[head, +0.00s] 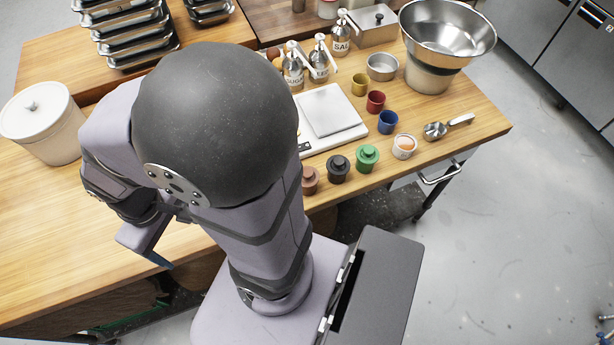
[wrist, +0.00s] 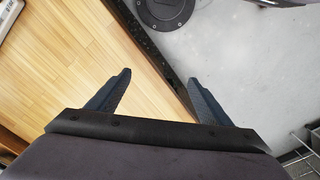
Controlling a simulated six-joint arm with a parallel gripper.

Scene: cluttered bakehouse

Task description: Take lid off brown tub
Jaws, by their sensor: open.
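The brown tub (head: 311,186) stands at the table's front edge, at the left end of a row of small tubs, partly hidden by my arm. Its brown lid (head: 309,173) with a knob sits on top. My gripper (wrist: 158,84) is open and empty in the wrist view, its two dark blue fingers apart above the table edge. In the head view my gripper is mostly hidden behind my arm, left of and well apart from the brown tub. The brown tub does not show in the wrist view.
The black tub (head: 338,170) and green tub (head: 367,159) stand right of the brown tub. A white scale (head: 346,133) lies behind them. Yellow, red and blue cups (head: 388,122) and an egg cup (head: 404,147) stand nearby. The wooden table (head: 50,225) is clear at front left.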

